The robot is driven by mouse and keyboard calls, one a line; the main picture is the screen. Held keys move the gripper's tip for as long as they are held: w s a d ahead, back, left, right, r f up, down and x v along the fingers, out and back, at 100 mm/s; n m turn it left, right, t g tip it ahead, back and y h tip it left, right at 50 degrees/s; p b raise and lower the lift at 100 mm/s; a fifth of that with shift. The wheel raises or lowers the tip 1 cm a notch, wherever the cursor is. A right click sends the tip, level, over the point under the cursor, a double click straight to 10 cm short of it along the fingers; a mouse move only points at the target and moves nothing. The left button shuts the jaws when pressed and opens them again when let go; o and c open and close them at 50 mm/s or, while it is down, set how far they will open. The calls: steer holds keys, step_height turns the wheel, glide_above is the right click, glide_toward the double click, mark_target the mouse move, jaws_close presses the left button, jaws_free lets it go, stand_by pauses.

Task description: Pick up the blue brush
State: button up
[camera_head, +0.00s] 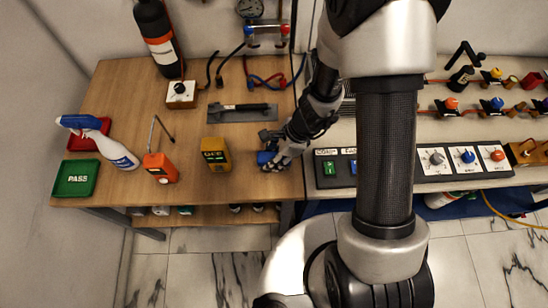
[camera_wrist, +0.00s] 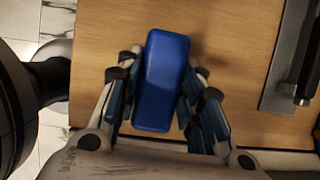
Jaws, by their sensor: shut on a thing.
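The blue brush (camera_wrist: 163,80) shows in the wrist view as a blue rounded block between the two fingers of my gripper (camera_wrist: 160,95). My gripper is shut on it, with a finger along each long side. The wooden bench top is behind the brush, and I cannot tell whether the brush touches it. In the head view my gripper (camera_head: 272,162) is near the bench's front edge, right of the yellow meter. Only a small part of the brush (camera_head: 264,158) shows there; the rest is hidden by the gripper.
The yellow meter (camera_head: 216,154) stands close left of my gripper. Behind it lies a grey plate with a black handle (camera_head: 242,112). An orange device (camera_head: 160,168), a spray bottle (camera_head: 108,146) and a green PASS tray (camera_head: 76,178) are further left. A switch panel (camera_head: 410,163) is at right.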

steer(key=shift+r, duration=0.1)
step_height(320, 180, up, 20)
steer(key=p, duration=1.1)
steer(key=shift+r, duration=0.15)
steer(key=o, duration=0.5)
steer(key=c, duration=0.4)
